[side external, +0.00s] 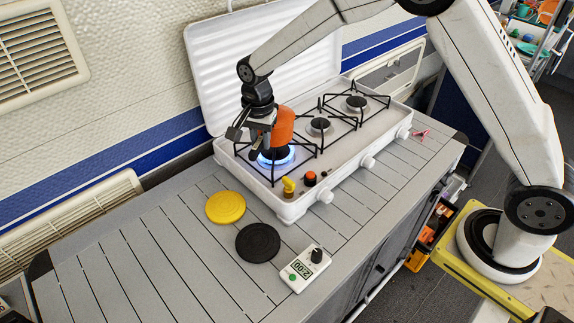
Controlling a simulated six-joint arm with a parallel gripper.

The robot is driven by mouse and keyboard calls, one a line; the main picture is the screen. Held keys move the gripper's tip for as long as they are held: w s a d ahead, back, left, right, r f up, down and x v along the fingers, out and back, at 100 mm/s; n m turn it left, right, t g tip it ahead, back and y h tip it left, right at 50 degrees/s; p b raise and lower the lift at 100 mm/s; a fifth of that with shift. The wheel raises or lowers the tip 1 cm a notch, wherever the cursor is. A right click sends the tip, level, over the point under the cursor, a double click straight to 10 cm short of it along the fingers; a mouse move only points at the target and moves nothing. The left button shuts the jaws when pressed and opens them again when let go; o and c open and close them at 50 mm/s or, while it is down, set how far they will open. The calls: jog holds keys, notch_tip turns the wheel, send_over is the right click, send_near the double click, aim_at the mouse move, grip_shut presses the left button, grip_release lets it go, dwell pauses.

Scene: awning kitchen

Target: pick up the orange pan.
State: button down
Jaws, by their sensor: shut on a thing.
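The orange pan (283,124) is over the left part of the white camping stove (297,192), just above the lit burner. Only part of its orange body shows, to the right of my gripper, and it looks tilted. My gripper (262,143) points down over the left burner and is shut on the pan. The fingers cover the exact place of the hold. I cannot tell whether the pan still touches the grate.
A blue flame (277,156) burns under the gripper. Black grates (338,110) cover the other burners. A yellow disc (225,207), a black disc (258,243) and a white timer (304,269) lie in front on the slatted counter (130,262). The stove's raised lid (208,72) stands behind.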

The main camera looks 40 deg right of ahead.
jog(key=shift+r, duration=1.95)
